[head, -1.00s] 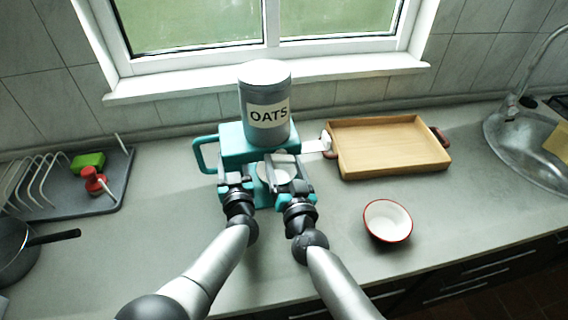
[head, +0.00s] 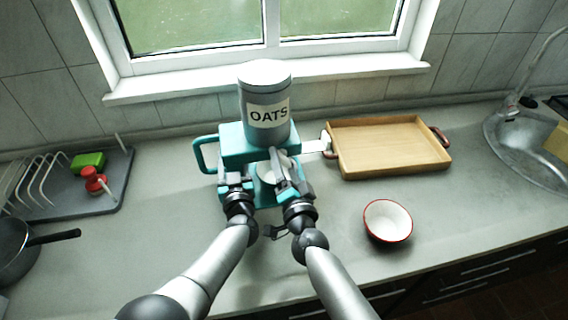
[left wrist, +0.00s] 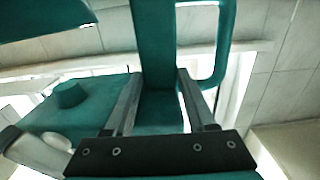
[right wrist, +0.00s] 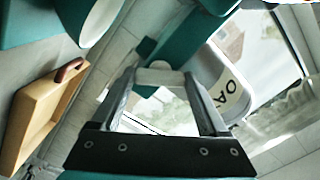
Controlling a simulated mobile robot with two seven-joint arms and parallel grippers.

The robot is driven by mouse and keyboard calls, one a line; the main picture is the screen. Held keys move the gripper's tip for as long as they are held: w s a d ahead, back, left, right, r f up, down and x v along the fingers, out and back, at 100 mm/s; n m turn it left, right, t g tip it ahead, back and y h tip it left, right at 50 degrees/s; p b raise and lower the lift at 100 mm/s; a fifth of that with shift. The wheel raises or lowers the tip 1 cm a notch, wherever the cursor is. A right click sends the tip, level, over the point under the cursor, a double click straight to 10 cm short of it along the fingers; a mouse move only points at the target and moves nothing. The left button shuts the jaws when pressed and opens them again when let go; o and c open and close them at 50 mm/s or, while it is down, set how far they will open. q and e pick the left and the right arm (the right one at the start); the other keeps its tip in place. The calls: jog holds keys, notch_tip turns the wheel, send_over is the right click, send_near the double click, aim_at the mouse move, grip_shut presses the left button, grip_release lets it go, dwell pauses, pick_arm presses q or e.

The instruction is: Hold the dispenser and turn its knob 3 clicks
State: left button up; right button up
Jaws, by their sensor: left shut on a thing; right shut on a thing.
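The dispenser has a grey canister (head: 266,98) marked OATS on a teal body (head: 238,140) and stands upright near the window. My left gripper (head: 236,180) is shut on an upright teal part of the dispenser's left side, seen between its fingers in the left wrist view (left wrist: 157,65). My right gripper (head: 279,160) is at the front of the dispenser. In the right wrist view its fingertips are closed on a pale knob (right wrist: 160,76). The knob is mostly hidden by the gripper in the head view.
A wooden tray (head: 390,172) lies to the right, close to the dispenser. A red-rimmed white bowl (head: 388,222) stands in front of it. A dish rack (head: 112,190) and a dark pan (head: 14,250) are at left, a sink (head: 525,150) at right. The front counter is mostly clear.

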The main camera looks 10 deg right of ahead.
dwell(0.5)
jog(key=o, duration=1.2)
jog(key=shift+o, duration=0.2)
jog(key=shift+s, duration=0.1)
jog(key=s, duration=1.1)
jog(key=shift+s+d, duration=0.2)
jog(key=shift+s, duration=0.2)
